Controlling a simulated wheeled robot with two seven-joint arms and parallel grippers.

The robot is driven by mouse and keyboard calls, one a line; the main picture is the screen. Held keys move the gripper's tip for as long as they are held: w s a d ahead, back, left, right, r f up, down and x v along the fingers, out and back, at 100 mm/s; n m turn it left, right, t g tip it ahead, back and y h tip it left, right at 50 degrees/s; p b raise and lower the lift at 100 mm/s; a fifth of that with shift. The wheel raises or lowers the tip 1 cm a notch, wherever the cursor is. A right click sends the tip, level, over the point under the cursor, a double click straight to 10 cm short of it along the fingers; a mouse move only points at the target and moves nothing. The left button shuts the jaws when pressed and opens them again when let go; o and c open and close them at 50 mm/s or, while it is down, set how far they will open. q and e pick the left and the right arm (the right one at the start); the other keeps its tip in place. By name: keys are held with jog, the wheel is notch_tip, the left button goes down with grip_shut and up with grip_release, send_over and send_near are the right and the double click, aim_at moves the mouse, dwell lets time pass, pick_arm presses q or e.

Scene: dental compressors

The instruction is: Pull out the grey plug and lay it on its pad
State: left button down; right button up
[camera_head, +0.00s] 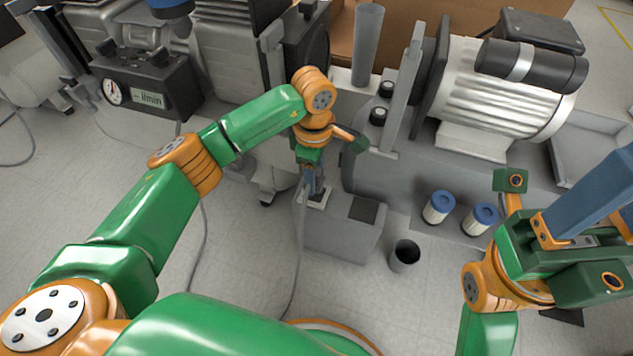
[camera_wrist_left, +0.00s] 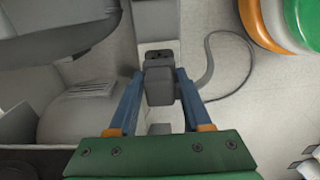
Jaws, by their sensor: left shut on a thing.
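My left gripper (camera_head: 316,190) reaches down over the left end of a low grey box (camera_head: 340,235). In the left wrist view its two blue fingers (camera_wrist_left: 160,85) are shut on the dark grey plug (camera_wrist_left: 160,88). The plug stands at a light socket plate (camera_wrist_left: 150,47) with dark openings beside it; whether it is still seated I cannot tell. A grey cable (camera_head: 300,240) hangs from there to the floor. A dark square pad (camera_head: 363,210) lies on the box top, right of the gripper. My right gripper (camera_head: 610,195) is partly cut off at the right edge.
A dark cup (camera_head: 405,256) stands on the floor right of the box. Two blue-capped white canisters (camera_head: 439,207) stand further right. A ribbed motor (camera_head: 500,95) and upright posts rise behind. A gauge box (camera_head: 145,85) is at the left. The floor in front is mostly clear.

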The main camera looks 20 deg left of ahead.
pick_arm(q)
jog(key=shift+r+p, duration=1.15)
jog(key=shift+r, duration=0.35)
